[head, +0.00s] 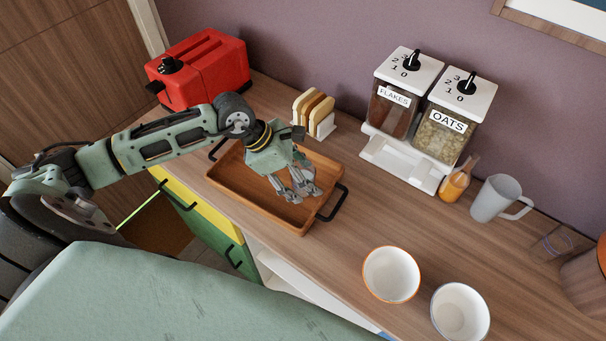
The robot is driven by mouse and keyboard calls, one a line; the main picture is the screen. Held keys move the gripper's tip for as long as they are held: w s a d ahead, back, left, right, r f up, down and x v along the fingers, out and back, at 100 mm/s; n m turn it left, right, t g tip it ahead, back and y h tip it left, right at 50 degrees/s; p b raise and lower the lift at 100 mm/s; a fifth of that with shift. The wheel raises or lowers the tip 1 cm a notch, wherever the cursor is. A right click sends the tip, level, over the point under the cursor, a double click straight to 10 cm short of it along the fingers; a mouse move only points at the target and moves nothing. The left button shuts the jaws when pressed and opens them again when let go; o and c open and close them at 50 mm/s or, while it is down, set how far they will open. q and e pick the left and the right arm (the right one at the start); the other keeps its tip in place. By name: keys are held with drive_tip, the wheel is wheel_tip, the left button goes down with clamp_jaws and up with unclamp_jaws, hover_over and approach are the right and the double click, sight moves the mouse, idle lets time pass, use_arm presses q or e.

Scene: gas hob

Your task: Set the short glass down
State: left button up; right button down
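My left gripper (302,194) points down over the right part of a wooden tray (232,190) with black handles. Its two fingers are a little apart. I cannot tell whether a clear glass is between them or just below them in the tray. A clear, see-through glass (556,243) is at the far right of the counter, apart from my gripper; I cannot tell whether it is the short one. My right gripper is not in view.
A red toaster (203,70) and a toast rack (315,110) stand behind the tray. Cereal dispensers (402,158), an orange bottle (455,183) and a frosted jug (494,199) line the wall. Two white bowls (391,274) (460,312) are at front right. The counter between tray and bowls is clear.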

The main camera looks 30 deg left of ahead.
use_arm(q)
drive_tip(key=shift+a+r, duration=0.1)
drive_tip(key=shift+r, duration=0.1)
drive_tip(key=b+v, duration=0.4)
drive_tip(key=v, duration=0.7)
drive_tip(key=shift+r, duration=0.35)
drive_tip(key=shift+a, duration=0.1)
